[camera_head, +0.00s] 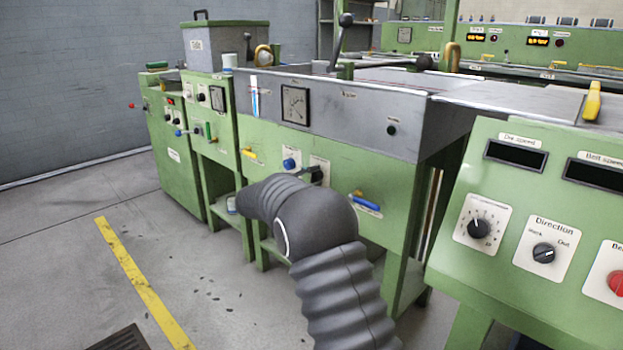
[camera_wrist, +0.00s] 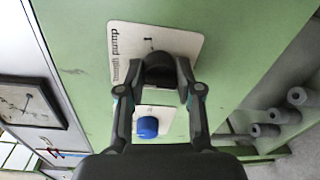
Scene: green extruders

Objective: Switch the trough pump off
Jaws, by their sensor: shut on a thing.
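The trough pump switch is a black knob (camera_wrist: 159,66) on a white plate (camera_wrist: 190,42) lettered "trough pump", on a green panel. A "1" mark shows on the plate above the knob in the wrist view. My gripper (camera_wrist: 160,82) is shut on the knob, with a finger on each side. In the head view my gripper (camera_head: 312,174) is at the front of the green trough machine and largely hides the knob; part of the white plate (camera_head: 321,163) shows beside it. The knob's exact pointing direction is hard to tell.
A blue knob (camera_wrist: 147,127) on its own white plate sits close beside my gripper; it also shows in the head view (camera_head: 289,164). A blue-handled valve (camera_head: 364,201) and a yellow-handled valve (camera_head: 249,153) are on the same front. A control console (camera_head: 545,200) stands at right.

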